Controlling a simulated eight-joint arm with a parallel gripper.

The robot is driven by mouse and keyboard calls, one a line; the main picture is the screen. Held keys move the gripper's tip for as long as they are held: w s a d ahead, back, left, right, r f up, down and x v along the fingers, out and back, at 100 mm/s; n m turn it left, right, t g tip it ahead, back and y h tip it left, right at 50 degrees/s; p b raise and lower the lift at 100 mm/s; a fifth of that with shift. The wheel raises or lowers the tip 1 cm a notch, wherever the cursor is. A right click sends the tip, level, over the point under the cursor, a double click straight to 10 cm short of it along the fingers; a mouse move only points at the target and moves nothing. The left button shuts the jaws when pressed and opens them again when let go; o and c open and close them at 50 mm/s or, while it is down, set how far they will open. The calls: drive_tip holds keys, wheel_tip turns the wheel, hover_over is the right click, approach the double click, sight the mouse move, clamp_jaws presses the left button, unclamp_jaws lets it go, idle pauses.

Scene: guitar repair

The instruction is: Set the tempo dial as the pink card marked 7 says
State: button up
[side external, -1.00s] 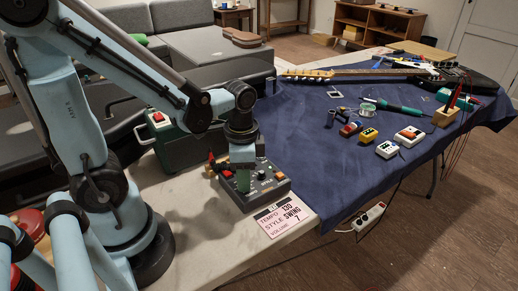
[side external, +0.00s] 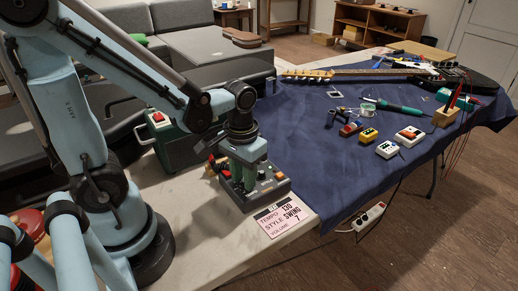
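A grey control box (side external: 247,203) with several small knobs and buttons on its top sits on the pale bench top. Which knob is the tempo dial cannot be told at this size. My gripper (side external: 244,188) points down over the left and middle part of the box, fingers low at its top face, and hides some controls. Whether the fingers touch or grip a knob cannot be told. The pink card (side external: 283,222) lies flat in front of the box, beside its front edge. It reads TEMPO 130, STYLE SWING, VOLUME 7.
A dark green case with a red switch (side external: 178,140) stands behind the box at the left. A blue cloth (side external: 310,150) covers the bench to the right, with an electric guitar (side external: 345,72), small pedals (side external: 388,149) and tools on it. The bench left of the card is clear.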

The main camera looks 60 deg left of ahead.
drive_tip(key=c, duration=0.5)
drive_tip(key=m, duration=0.6)
drive_tip(key=o, duration=0.5)
drive_tip(key=shift+r, duration=3.5)
drive_tip(key=shift+r, duration=0.1)
